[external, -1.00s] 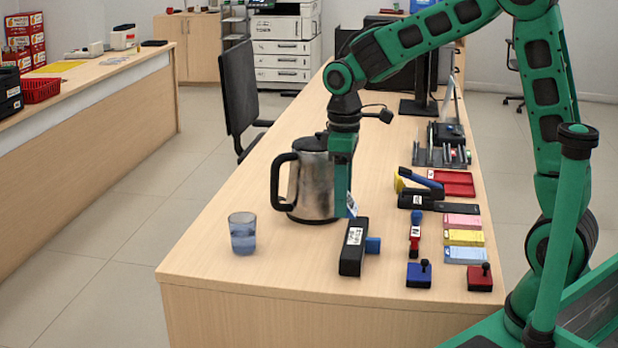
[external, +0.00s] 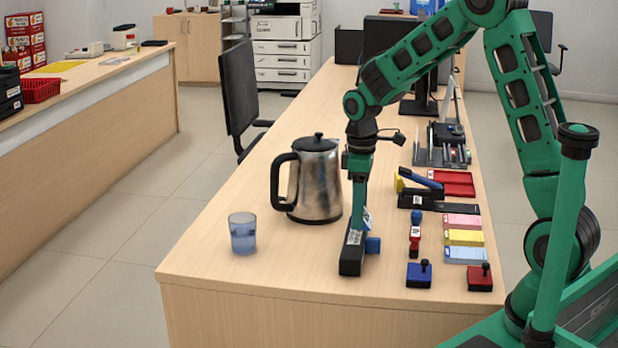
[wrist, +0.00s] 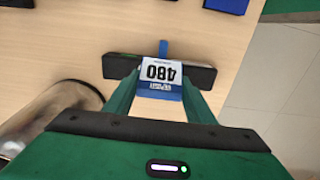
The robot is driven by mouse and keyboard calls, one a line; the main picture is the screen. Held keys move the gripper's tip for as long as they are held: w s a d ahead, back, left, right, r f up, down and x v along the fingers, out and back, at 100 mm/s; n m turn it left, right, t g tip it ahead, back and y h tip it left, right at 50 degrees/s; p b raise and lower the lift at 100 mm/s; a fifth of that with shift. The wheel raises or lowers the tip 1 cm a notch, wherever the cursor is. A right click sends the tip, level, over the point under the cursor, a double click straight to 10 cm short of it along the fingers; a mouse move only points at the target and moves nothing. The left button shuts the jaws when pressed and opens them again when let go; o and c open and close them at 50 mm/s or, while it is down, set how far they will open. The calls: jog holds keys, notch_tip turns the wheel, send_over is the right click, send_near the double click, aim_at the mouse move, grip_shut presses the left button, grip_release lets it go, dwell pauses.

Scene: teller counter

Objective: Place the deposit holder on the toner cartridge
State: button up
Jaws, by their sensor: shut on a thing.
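The deposit holder (wrist: 160,75), a small blue piece with a white label reading 480, is between the fingers of my gripper (external: 359,228), which is shut on it. In the external view a sliver of the holder (external: 366,220) shows beside the fingers. The toner cartridge (external: 351,262) is a long black block with a blue tab, lying near the counter's front edge. My gripper and the holder are over the cartridge, which spans behind the holder in the wrist view (wrist: 120,66). I cannot tell whether the holder touches it.
A steel kettle (external: 317,185) stands close by on the left, with a glass of water (external: 242,233) further left. A red-and-blue stamp (external: 415,235), ink pads (external: 419,275) and a stapler (external: 421,197) lie to the right.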

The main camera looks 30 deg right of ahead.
jog(key=shift+f, duration=1.5)
jog(key=o, duration=1)
jog(key=shift+f, duration=0.1)
jog(key=shift+o, duration=0.2)
notch_tip(320, 180, up, 11)
jog(key=shift+f, duration=0.1)
jog(key=shift+r, duration=0.7)
